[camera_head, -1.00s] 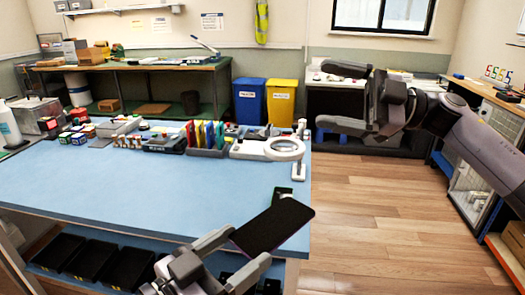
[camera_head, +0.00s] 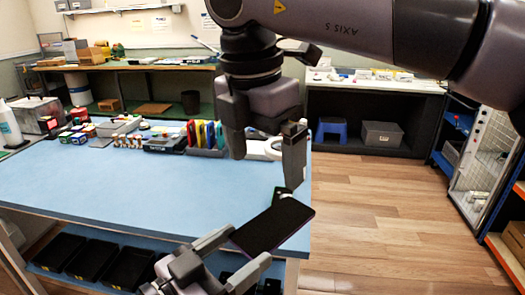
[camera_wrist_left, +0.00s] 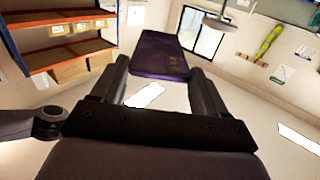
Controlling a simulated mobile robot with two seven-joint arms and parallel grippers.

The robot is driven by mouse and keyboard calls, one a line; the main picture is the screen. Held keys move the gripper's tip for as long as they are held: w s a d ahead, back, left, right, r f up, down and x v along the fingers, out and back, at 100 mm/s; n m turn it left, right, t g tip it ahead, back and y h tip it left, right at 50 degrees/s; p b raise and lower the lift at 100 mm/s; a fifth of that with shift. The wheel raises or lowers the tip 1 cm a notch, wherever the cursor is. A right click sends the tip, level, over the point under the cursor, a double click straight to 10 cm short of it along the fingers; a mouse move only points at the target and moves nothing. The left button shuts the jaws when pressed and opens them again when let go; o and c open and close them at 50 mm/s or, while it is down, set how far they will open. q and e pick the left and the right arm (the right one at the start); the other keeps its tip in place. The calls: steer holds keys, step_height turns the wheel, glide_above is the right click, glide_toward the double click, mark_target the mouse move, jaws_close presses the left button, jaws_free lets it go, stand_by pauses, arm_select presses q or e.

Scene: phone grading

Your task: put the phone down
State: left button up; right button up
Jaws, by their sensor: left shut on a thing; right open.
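The phone (camera_head: 272,226) is a dark slab over the near right corner of the blue table (camera_head: 120,190). My left gripper (camera_head: 232,246) is shut on its near left end and holds it tilted. In the left wrist view the phone (camera_wrist_left: 160,56) sticks out beyond the two fingers of my left gripper (camera_wrist_left: 162,76), its face purple-dark. My right gripper (camera_head: 266,168) is open and empty, fingers pointing down, above and behind the phone. A gap between the right gripper and the phone is hard to judge.
A green-edged item (camera_head: 286,194) shows behind the phone, partly hidden. Colored upright holders (camera_head: 205,135) and several small boxes line the table's back. The ring of a magnifier is partly hidden by my right gripper. Black bins (camera_head: 90,258) sit below the front edge. The table's middle is clear.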

mark_target(272, 223)
steer(key=f, duration=0.4)
steer(key=w+f, duration=0.1)
steer(key=f, duration=0.2)
steer(key=d+f, duration=0.1)
steer(key=f, duration=0.3)
steer(key=shift+w+d+f, duration=0.1)
steer(key=shift+w+f, duration=0.1)
steer(key=shift+f, duration=0.15)
steer(key=shift+c, duration=0.3)
steer(key=c, duration=1)
arm_select(q)
steer(key=o, duration=1.2)
steer(key=shift+c, duration=0.2)
arm_select(e)
steer(key=shift+c, duration=0.5)
arm_select(q)
steer(key=shift+r, duration=0.1)
